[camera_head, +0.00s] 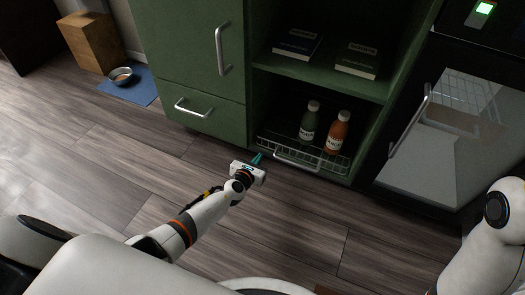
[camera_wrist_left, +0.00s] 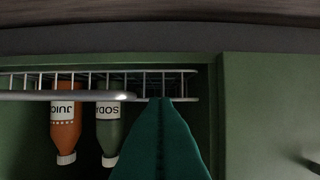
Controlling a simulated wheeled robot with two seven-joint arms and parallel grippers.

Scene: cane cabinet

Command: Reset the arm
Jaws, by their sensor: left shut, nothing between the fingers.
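My left arm reaches from the lower left in the head view. Its left gripper (camera_head: 257,159) is above the floor, in front of the cabinet's lower left part. Its teal fingers are shut and empty, and they also show in the left wrist view (camera_wrist_left: 161,108), pointing at the wire basket (camera_wrist_left: 185,84). The wrist view looks upside down. The gripper appears apart from the basket, though the exact gap is hard to tell. Part of my right arm (camera_head: 497,212) shows at the right edge of the head view; its gripper is out of view.
The green cabinet (camera_head: 185,45) has a closed door and drawer. Its wire basket (camera_head: 325,162) holds a green bottle (camera_head: 309,125) and an orange bottle (camera_head: 337,134). Two books lie on the shelf above. A dark appliance (camera_head: 430,140) stands right.

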